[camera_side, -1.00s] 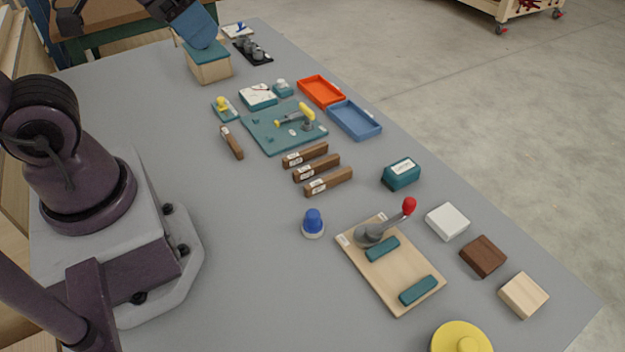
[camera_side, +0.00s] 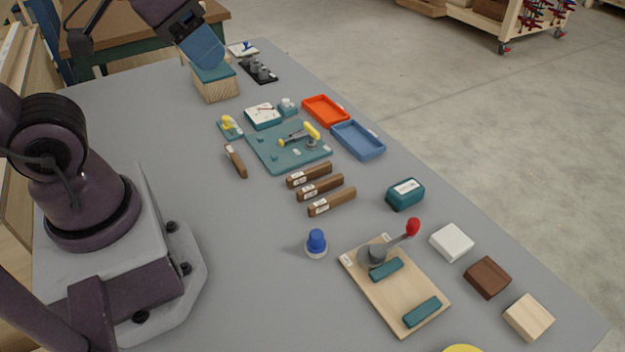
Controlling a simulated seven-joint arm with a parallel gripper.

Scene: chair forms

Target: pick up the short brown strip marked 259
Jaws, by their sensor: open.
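A brown strip (camera_side: 236,161) lies alone left of the teal board, with a pale label at one end. Three more brown strips lie in a row below the board: the upper (camera_side: 309,174), the middle (camera_side: 320,187) and the lower (camera_side: 332,201). All carry pale labels, too small to read, so I cannot tell which is 259. The lone strip looks the shortest. My gripper (camera_side: 207,52) is at the top left, over or beside a wooden block with a teal top (camera_side: 215,80), well away from the strips. It is open; its fingertips are not clearly visible.
Near the strips are the teal board (camera_side: 262,154) with a yellow-handled tool, a blue tray (camera_side: 357,140), an orange tray (camera_side: 325,111) and a teal box (camera_side: 405,194). A blue knob (camera_side: 316,243) and a wooden clamp board (camera_side: 380,305) stand lower. Grey table left of the strips is clear.

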